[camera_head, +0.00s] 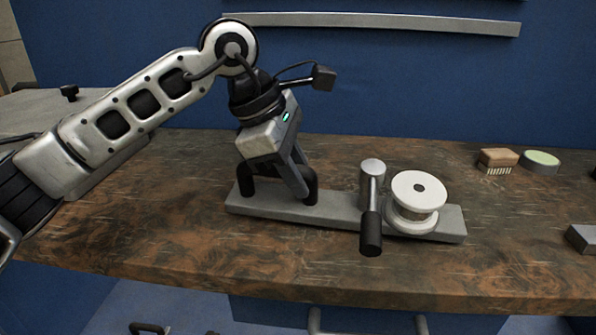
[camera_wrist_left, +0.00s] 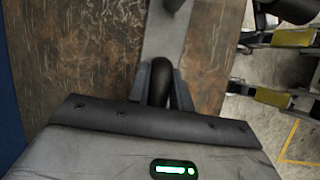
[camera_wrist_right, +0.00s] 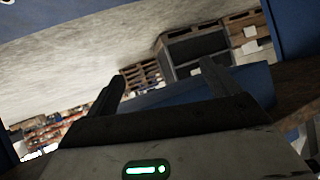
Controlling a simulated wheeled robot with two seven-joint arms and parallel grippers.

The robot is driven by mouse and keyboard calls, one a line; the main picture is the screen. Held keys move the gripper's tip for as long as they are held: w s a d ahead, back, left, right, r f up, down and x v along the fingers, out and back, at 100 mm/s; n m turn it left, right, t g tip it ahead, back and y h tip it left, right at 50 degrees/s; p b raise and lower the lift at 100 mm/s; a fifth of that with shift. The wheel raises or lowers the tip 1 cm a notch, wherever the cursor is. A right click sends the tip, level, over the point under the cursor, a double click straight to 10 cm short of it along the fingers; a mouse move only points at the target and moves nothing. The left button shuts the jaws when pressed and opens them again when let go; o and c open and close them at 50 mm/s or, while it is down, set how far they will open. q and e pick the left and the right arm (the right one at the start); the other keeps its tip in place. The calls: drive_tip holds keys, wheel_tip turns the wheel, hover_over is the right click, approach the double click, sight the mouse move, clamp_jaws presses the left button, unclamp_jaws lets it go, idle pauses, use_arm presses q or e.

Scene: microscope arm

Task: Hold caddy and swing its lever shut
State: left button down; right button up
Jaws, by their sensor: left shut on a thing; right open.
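The caddy (camera_head: 335,211) is a long grey base plate lying on the brown worktop, with a black handle at its left end. Its lever (camera_head: 371,220) has a grey pivot post and a black grip that points toward the table's front edge. A white spool (camera_head: 418,200) stands on the plate just right of the lever. My left gripper (camera_head: 303,190) is shut on the caddy's black handle (camera_head: 312,181); the handle also shows between the fingers in the left wrist view (camera_wrist_left: 160,84). My right gripper (camera_wrist_right: 168,85) is open and empty, seen only in the right wrist view.
A grey block (camera_head: 583,238) lies at the right edge. The worktop (camera_head: 300,262) in front of the caddy is clear. A blue wall with a metal rail stands behind.

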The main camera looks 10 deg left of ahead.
use_arm(q)
drive_tip(key=shift+w+f, duration=0.15)
drive_tip(key=shift+w, duration=0.15)
drive_tip(key=shift+s+f+b, duration=0.1)
drive_tip(key=shift+f+b, duration=0.4)
drive_tip(key=shift+f, duration=0.25)
idle(1.9)
drive_tip(key=c, duration=1.2)
unclamp_jaws()
drive_tip(key=shift+o, duration=0.2)
